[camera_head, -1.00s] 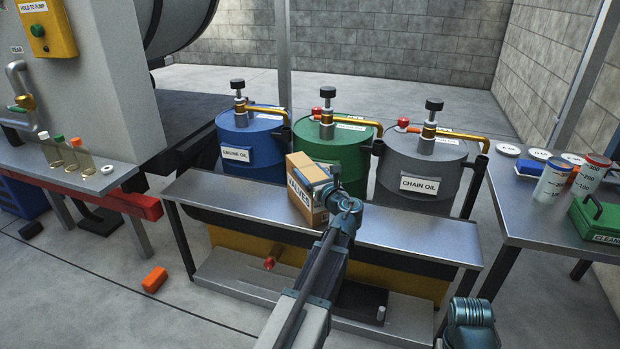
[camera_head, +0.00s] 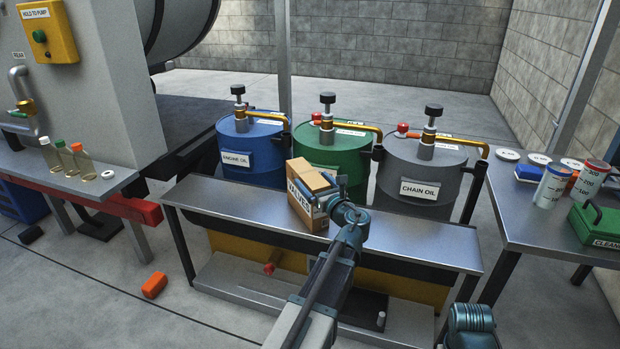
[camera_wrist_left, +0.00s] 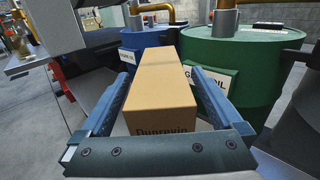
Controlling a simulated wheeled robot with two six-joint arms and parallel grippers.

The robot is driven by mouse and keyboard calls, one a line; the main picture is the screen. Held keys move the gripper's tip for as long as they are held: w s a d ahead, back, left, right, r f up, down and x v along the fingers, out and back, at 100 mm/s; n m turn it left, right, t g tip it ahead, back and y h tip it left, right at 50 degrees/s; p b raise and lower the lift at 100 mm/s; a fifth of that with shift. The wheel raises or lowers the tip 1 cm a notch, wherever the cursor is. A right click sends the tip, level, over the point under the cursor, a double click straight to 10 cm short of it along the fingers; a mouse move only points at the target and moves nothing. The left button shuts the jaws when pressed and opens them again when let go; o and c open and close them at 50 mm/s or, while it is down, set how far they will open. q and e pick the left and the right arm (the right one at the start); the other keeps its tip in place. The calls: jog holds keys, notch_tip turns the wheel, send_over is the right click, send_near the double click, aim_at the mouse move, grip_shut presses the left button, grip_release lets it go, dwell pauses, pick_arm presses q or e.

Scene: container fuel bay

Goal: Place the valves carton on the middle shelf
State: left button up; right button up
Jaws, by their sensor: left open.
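The valves carton (camera_head: 305,199), a brown box with VALVES on its side, stands on the metal bench (camera_head: 415,236) in front of the drums. My left gripper (camera_head: 330,190) is at the carton's right side in the head view. In the left wrist view the carton (camera_wrist_left: 160,92) stands between the two fingers of my open left gripper (camera_wrist_left: 162,82). A narrow gap shows beside the fingers; whether either touches is hard to tell. My right gripper is not in view; part of my right arm shows at the bottom right. No middle shelf can be made out.
Blue (camera_head: 240,150), green (camera_head: 350,150) and grey (camera_head: 420,175) drums with pumps stand close behind the bench. A right-hand table holds measuring cups (camera_head: 552,186) and a green case (camera_head: 600,222). Bottles (camera_head: 72,160) stand at left. The bench's right part is clear.

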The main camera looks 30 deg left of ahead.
aim_at(322, 190)
pick_arm(q)
jog(key=v, duration=0.9)
jog(key=shift+s, duration=0.1)
